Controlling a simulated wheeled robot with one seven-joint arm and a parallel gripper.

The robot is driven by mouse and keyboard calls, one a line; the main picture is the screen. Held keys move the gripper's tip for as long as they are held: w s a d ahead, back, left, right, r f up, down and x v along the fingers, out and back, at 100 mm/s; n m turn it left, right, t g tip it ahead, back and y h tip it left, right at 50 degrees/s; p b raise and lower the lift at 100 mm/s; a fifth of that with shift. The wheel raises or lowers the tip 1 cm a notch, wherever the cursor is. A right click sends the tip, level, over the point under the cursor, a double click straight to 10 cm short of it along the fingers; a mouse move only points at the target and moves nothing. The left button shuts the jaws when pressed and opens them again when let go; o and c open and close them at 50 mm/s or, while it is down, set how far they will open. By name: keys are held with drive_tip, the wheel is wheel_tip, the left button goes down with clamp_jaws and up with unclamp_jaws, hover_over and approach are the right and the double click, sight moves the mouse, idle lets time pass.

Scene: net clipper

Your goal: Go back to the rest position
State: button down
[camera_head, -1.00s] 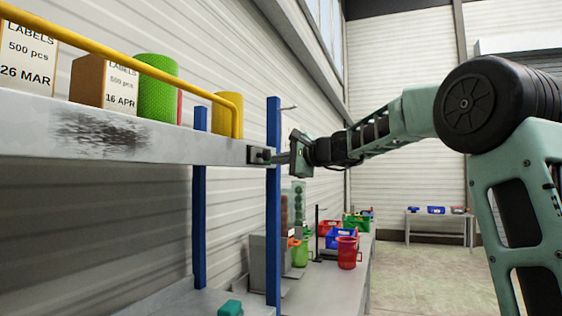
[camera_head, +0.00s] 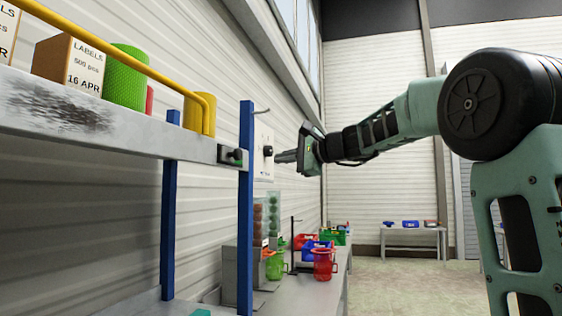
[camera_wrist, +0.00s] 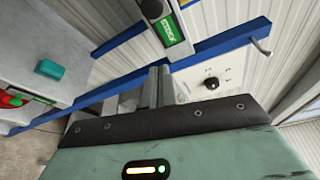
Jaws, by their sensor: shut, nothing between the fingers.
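My gripper (camera_head: 285,156) is at the middle of the head view, at the end of my green and black arm. Its fingers point left toward the blue post, with a visible gap from the shelf end. In the wrist view the fingers (camera_wrist: 159,86) are together with nothing between them. A grey bracket with a black knob (camera_head: 233,155) sits on the shelf's end, left of the fingertips. It likely also shows as the dark part with a green label (camera_wrist: 168,27) at the top of the wrist view.
The shelf (camera_head: 140,130) holds boxes and rolls behind a yellow rail (camera_head: 120,55). A blue post (camera_head: 245,210) stands close to my gripper. A white panel with a black dial (camera_wrist: 211,84) is behind it. The bench below holds a red jug (camera_head: 323,264) and bins. Floor to the right is clear.

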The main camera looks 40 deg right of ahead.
idle(0.3)
drive_tip(key=s+a+f+n+g, duration=0.3)
drive_tip(key=a+f, duration=0.6)
drive_tip(key=s+a+f+n+g+y, duration=0.1)
drive_tip(key=s+a+f+n+g, duration=0.3)
drive_tip(key=a+f, duration=0.45)
drive_tip(key=s+a+f+n+g, duration=0.3)
drive_tip(key=a+f, duration=0.5)
drive_tip(key=a, duration=0.1)
drive_tip(key=s+a+f+n+g+h, duration=0.2)
drive_tip(key=s+a+f+n+g, duration=0.35)
drive_tip(key=s+f, duration=0.65)
drive_tip(key=s+d+f+n+h, duration=0.1)
drive_tip(key=s+f+n+h, duration=0.1)
drive_tip(key=s, duration=0.5)
drive_tip(key=s+d+f+n+h, duration=0.1)
drive_tip(key=s+f+n+h, duration=0.1)
drive_tip(key=s+f+n, duration=0.3)
drive_tip(key=s+n, duration=0.2)
drive_tip(key=shift+s+f, duration=0.25)
drive_tip(key=shift+s, duration=0.15)
drive_tip(key=shift+d+g, duration=0.1)
drive_tip(key=shift+g, duration=0.15)
